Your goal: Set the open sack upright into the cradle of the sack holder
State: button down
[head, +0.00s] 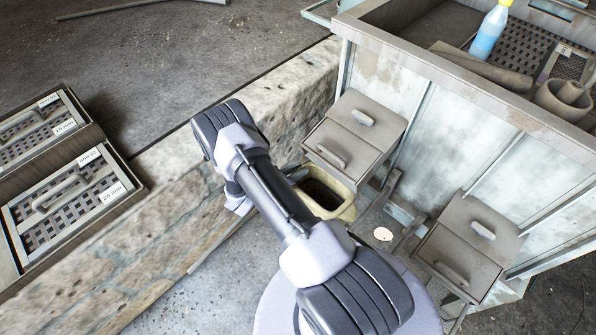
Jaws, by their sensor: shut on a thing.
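A yellowish-beige open container, likely the open sack (345,212), shows just right of my forearm in the head view. Its dark mouth faces up, and it looks roughly upright. My forearm covers its left side, and its base is hidden. My gripper is hidden behind my arm, so its hold on the sack cannot be seen. A low metal frame (401,212) stands right of the sack, between two grey lidded boxes. It may be part of the sack holder, but I cannot tell. Whether the sack touches it is unclear.
Grey lidded boxes with handles stand behind the sack (356,131) and at right (470,246), against a worn metal bin wall (450,125). A stone ledge (275,108) runs along the left. Labelled grate trays (70,205) lie far left. A pale disc (383,234) lies near the frame.

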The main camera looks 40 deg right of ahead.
jog(key=shift+f, duration=0.15)
jog(key=c, duration=1.3)
grip_release()
